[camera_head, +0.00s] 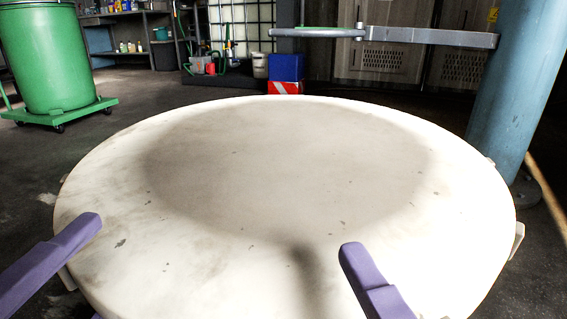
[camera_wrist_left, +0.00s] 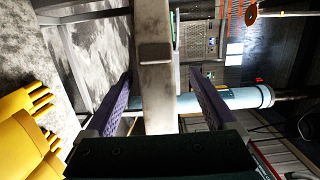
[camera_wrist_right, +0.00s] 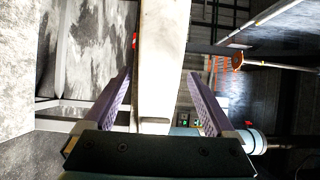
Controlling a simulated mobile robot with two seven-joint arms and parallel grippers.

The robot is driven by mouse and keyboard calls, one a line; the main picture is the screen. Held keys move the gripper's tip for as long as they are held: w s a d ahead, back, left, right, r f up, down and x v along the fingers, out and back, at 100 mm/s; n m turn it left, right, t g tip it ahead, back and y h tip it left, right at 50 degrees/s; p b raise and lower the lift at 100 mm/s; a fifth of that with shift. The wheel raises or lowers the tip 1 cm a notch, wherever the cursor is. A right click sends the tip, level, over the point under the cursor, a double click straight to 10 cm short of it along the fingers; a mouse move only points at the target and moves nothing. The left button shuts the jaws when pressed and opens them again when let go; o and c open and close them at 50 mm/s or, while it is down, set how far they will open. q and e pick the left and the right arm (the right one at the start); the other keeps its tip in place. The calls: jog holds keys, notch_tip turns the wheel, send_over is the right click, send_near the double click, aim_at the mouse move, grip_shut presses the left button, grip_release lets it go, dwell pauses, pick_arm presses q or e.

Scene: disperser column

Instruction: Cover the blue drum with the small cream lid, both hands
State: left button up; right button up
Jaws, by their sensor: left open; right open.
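A broad round cream lid (camera_head: 285,200), scuffed and dark-specked, fills the middle of the head view, with small tabs at its rim. My left gripper (camera_head: 85,233) is at its left near edge and my right gripper (camera_head: 352,256) at its near right; one purple finger of each shows. In the left wrist view the lid (camera_wrist_left: 155,95) is seen edge-on between the open fingers, with a small block on its rim. In the right wrist view the lid's edge (camera_wrist_right: 160,60) likewise passes between open fingers. I cannot make out the blue drum in any view.
A green drum (camera_head: 50,55) stands on a wheeled green dolly at back left. A thick blue column (camera_head: 513,85) with a grey arm (camera_head: 425,37) is at the right. A blue box (camera_head: 286,68) is behind the lid. Yellow finger-like shapes (camera_wrist_left: 28,110) show in the left wrist view.

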aim_at(134, 235)
pick_arm(q)
jog(key=w, duration=0.2)
jog(key=w+d, duration=0.1)
jog(key=w, duration=0.2)
jog(key=shift+w, duration=0.35)
pick_arm(e)
jog(key=x, duration=0.5)
jog(key=shift+w, duration=0.35)
pick_arm(q)
jog(key=shift+s+d, duration=0.1)
pick_arm(e)
jog(key=shift+s, duration=0.1)
pick_arm(q)
grip_shut()
pick_arm(e)
grip_shut()
